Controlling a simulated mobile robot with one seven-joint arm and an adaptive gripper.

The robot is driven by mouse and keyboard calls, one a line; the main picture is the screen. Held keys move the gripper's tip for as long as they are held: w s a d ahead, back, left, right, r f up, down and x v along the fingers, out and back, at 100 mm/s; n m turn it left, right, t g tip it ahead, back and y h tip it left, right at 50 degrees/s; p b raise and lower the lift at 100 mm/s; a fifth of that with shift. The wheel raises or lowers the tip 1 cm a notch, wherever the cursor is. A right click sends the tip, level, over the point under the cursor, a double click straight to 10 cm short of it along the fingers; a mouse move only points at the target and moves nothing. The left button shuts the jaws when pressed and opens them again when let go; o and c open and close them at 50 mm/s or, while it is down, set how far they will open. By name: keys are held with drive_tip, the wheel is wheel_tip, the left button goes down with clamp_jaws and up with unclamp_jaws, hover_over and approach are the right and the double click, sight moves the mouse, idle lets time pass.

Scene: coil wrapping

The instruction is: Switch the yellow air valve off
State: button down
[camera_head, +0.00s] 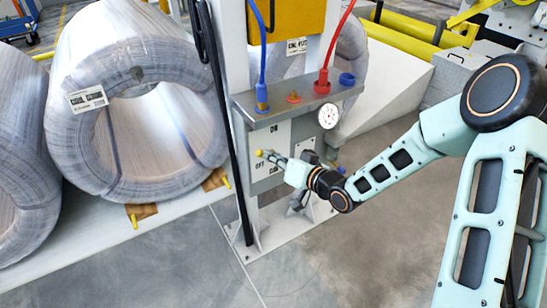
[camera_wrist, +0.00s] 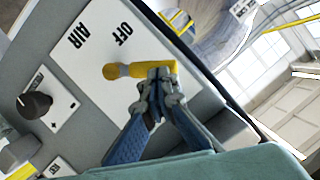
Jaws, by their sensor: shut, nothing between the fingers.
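The yellow air valve handle (camera_wrist: 140,70) lies across the white plate (camera_wrist: 95,45) marked OFF and AIR in the wrist view. Its rounded end is at the left, and the OFF lettering is just above it. My gripper (camera_wrist: 161,76) is shut and empty, with its fingertips at the right end of the handle, partly covering it. I cannot tell whether they touch it. In the head view the yellow handle end (camera_head: 260,153) shows at the left of the grey panel, just beyond my gripper (camera_head: 277,160). The rest of the valve is hidden there.
A black knob (camera_wrist: 35,104) sits beside the plate. A gauge (camera_head: 328,116), blue hose (camera_head: 260,50) and red hose (camera_head: 338,38) are on the panel (camera_head: 240,105). A large wrapped coil (camera_head: 75,150) stands left. Floor in front is clear.

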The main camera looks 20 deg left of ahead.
drive_tip(key=f+n+b, duration=0.1)
drive_tip(key=b, duration=0.1)
drive_tip(key=s+a+f+n+t+h+b, duration=0.1)
drive_tip(key=b, duration=0.1)
drive_tip(key=shift+s+a+n, duration=0.1)
drive_tip(key=shift+n, duration=0.2)
drive_tip(key=shift+s+a+f+b, duration=0.3)
drive_tip(key=shift+f+b, duration=0.2)
drive_tip(key=shift+b, duration=0.2)
idle(1.3)
drive_tip(key=shift+r, duration=0.15)
idle(0.5)
